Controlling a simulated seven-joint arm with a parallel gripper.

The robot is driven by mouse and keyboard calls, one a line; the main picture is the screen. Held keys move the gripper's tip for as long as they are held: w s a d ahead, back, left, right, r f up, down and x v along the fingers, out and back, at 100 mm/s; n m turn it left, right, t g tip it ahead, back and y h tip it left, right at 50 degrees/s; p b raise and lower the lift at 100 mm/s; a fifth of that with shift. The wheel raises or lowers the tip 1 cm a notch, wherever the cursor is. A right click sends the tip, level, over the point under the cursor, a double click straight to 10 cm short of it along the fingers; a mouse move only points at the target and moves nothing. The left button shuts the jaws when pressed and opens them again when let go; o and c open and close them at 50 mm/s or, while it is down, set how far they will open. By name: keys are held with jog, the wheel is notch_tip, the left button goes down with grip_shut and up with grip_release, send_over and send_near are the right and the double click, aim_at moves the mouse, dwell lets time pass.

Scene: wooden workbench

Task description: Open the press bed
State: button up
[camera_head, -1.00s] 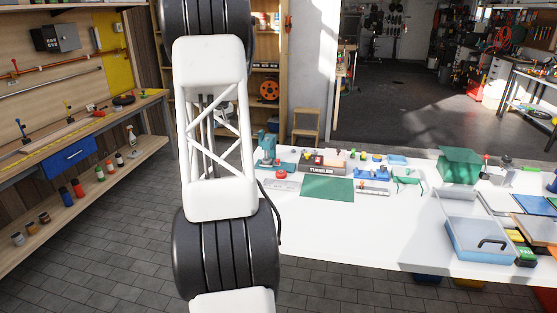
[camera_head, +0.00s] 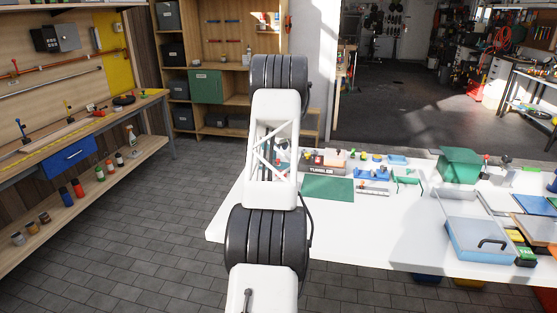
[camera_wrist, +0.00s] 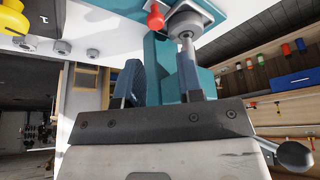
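The teal press (camera_wrist: 160,55) fills the upper middle of the wrist view, which appears upside down. It has a grey round part (camera_wrist: 185,22) and a red knob (camera_wrist: 155,17). My gripper (camera_wrist: 160,58) reaches up from the bottom edge, with its two dark fingers apart and the press's teal body showing between them. I cannot tell whether the fingers touch it. A metal ball-ended lever (camera_wrist: 294,154) shows at the lower right. The press bed cannot be made out clearly. In the head view my arm hides most of the press and my gripper.
The white bench (camera_head: 350,230) holds a green mat (camera_head: 327,188), a TUMBLER block (camera_head: 325,162), a green box (camera_head: 459,165) and a blue-lidded tray (camera_head: 482,239). The bench's front left is clear. A yellow object (camera_wrist: 14,18) shows in the wrist view.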

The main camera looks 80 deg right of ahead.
jog(key=shift+s+d+f, duration=0.15)
jog(key=shift+s+f, duration=0.2)
jog(key=shift+f, duration=0.1)
jog(key=shift+x, duration=3.75)
jog(key=shift+w, duration=0.1)
grip_shut()
